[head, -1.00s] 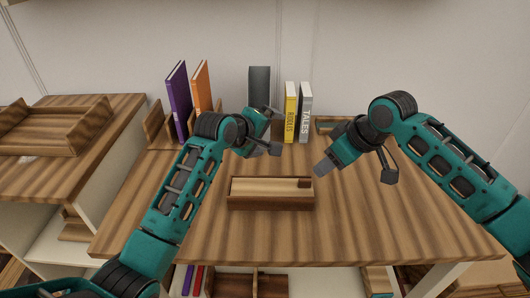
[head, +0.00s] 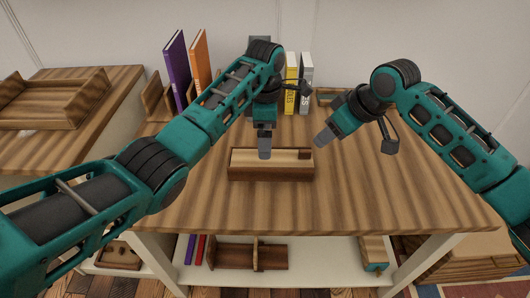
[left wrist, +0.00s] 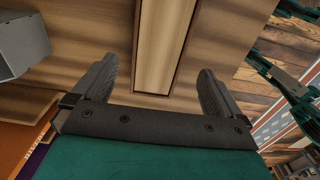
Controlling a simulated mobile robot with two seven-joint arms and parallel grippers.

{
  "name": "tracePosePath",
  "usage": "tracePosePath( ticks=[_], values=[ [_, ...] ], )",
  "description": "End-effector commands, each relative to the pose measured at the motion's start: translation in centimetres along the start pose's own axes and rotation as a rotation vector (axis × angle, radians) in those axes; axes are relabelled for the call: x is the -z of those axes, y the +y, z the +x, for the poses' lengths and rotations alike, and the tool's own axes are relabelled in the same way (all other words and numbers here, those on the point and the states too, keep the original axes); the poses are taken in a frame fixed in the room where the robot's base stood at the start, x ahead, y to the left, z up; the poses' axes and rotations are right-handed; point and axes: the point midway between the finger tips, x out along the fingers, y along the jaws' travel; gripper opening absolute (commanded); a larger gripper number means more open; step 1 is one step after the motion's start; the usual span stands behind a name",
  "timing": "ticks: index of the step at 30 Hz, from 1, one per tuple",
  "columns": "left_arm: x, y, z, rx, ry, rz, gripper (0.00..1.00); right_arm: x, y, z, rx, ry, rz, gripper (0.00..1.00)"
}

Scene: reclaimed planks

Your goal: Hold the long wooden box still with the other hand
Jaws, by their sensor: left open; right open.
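The long wooden box (head: 285,173) lies lengthwise on the table, with a pale top and a small dark piece at its right end. My left gripper (head: 264,154) points down at the left-middle part of the box, with its fingertips overlapping the box in the head view. In the left wrist view its two open fingers (left wrist: 158,78) stand on either side of the box (left wrist: 165,45), apart from it. I cannot tell the exact height. My right gripper (head: 322,138) is open and empty, behind and to the right of the box.
A purple book (head: 176,68) and an orange book (head: 200,62) stand at the back left. A yellow book (head: 290,82) and a grey book (head: 306,82) stand behind the box. A wooden tray (head: 50,117) rests on the left unit. The table front (head: 330,215) is clear.

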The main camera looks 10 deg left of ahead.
Motion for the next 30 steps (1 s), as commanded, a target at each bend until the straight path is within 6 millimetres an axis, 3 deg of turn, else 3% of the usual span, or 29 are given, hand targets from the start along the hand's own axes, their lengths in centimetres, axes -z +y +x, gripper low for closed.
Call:
tracePosePath(
  ticks=[6,12,19,30],
  values=[
    [0.1,-0.1,4.6,0.003,0.002,0.0,1.0,0.0,0.0,0.0,0.0,0.0,0.0,0.43],
    [0.0,0.0,7.9,0.001,0.0,0.002,1.0,0.0,0.0,0.0,0.0,0.0,0.0,0.43],
    [-0.1,0.0,9.6,-0.001,-0.002,0.002,1.0,0.0,0.0,0.0,0.0,0.0,0.0,0.43],
    [0.0,0.0,9.9,-0.002,-0.002,0.002,0.98,0.0,0.0,0.0,0.0,0.0,0.0,0.43]
  ],
)
